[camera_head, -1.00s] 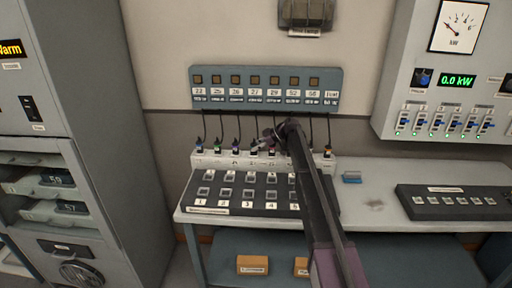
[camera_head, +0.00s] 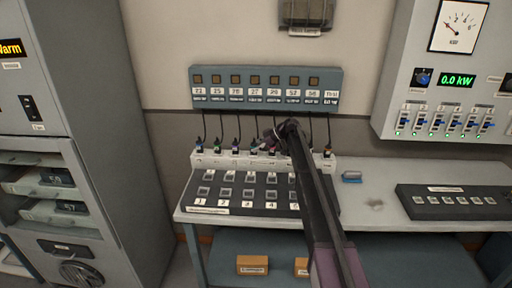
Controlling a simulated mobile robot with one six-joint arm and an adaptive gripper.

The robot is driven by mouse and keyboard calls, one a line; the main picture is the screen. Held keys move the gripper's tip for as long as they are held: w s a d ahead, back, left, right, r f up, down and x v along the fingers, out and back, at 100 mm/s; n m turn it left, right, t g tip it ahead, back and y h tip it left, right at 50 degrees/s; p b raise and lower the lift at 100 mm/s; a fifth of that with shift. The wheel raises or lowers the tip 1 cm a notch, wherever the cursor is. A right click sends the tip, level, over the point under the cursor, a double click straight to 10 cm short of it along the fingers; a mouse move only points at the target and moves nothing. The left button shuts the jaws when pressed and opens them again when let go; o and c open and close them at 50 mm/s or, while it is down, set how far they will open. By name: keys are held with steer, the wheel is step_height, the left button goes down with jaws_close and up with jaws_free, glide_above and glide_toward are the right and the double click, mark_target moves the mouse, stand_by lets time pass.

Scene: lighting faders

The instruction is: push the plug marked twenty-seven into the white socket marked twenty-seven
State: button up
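A blue-grey panel (camera_head: 266,75) on the wall carries a row of dark square sockets above white number labels; the label 27 (camera_head: 256,92) is near its middle. Below it, several plugs on dark cables stand in a white strip (camera_head: 215,162) at the back of the table. My gripper (camera_head: 268,142) is at the plug row, around the middle plugs and below the panel. My arm hides part of the row's right side. The fingers are too small and dark to tell whether they are open or hold a plug. The plug marked twenty-seven cannot be singled out.
A dark fader console (camera_head: 232,208) lies in front of the strip. A small blue block (camera_head: 351,177) and a second dark console (camera_head: 453,202) are to the right on the table (camera_head: 375,172). A grey cabinet (camera_head: 85,60) stands left; a meter panel (camera_head: 455,70) hangs right.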

steer(key=shift+r+p, duration=0.2)
steer(key=shift+p, duration=0.1)
step_height(320, 180, up, 9)
steer(key=p, duration=0.8)
steer(key=shift+f+p, duration=0.15)
steer(key=shift+p, duration=0.15)
steer(key=s, duration=1.1)
steer(key=shift+s+a+f, duration=0.2)
steer(key=shift+s+a, duration=0.05)
steer(key=shift+a, duration=0.1)
steer(key=s+d+f+m+h, duration=0.2)
steer(key=s+d+m, duration=0.4)
steer(key=s, duration=0.6)
steer(key=s+d+f+m+h, duration=0.3)
steer(key=s+d+m+h, duration=0.2)
steer(key=s+d, duration=0.3)
steer(key=s+d+f+m+h, duration=0.3)
steer(key=s+d+m, duration=0.3)
steer(key=s, duration=1)
steer(key=shift+d+m+h, duration=0.3)
steer(key=shift+d+h, duration=0.3)
steer(key=shift+d, duration=0.15)
